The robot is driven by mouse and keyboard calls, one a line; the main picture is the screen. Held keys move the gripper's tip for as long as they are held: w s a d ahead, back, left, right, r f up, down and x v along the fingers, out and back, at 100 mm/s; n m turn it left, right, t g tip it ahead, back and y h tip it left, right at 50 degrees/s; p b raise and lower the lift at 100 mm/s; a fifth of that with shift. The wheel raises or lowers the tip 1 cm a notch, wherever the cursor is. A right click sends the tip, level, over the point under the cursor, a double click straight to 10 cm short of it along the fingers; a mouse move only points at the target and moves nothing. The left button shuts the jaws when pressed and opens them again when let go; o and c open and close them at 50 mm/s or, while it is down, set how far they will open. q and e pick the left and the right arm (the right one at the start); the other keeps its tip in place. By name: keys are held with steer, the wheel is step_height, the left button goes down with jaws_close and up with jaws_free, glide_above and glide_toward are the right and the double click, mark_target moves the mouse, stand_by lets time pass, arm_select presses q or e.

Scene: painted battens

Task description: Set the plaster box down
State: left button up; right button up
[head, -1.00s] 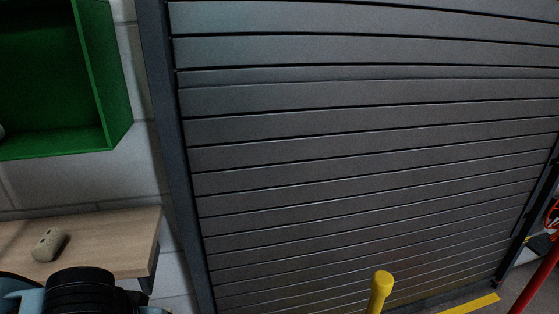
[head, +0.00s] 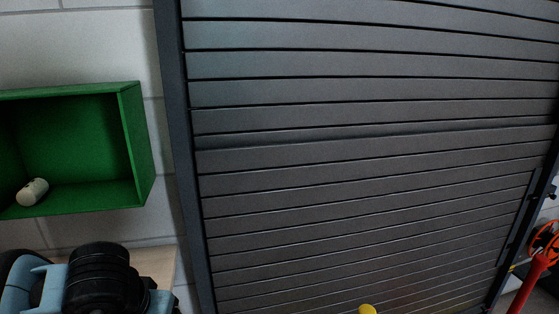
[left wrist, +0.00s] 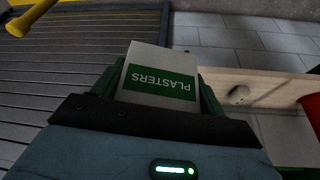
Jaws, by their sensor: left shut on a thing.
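The plaster box (left wrist: 160,72), white with a green band reading PLASTERS, appears upside down in the left wrist view. My left gripper (left wrist: 157,84) is shut on it, one dark finger on each side. In the head view only part of my left arm shows at the lower left; the box and fingertips cannot be seen there. My right gripper is in neither view.
A green open-fronted wall box (head: 143,150) holds another pale object (head: 32,191). A large grey slatted shutter (head: 370,150) fills the middle. A yellow post top (head: 367,309) and a red post (head: 527,285) stand low.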

arm_select(q)
step_height(320, 180, down, 16)
steer(key=shift+w, duration=0.15)
stand_by(0.4)
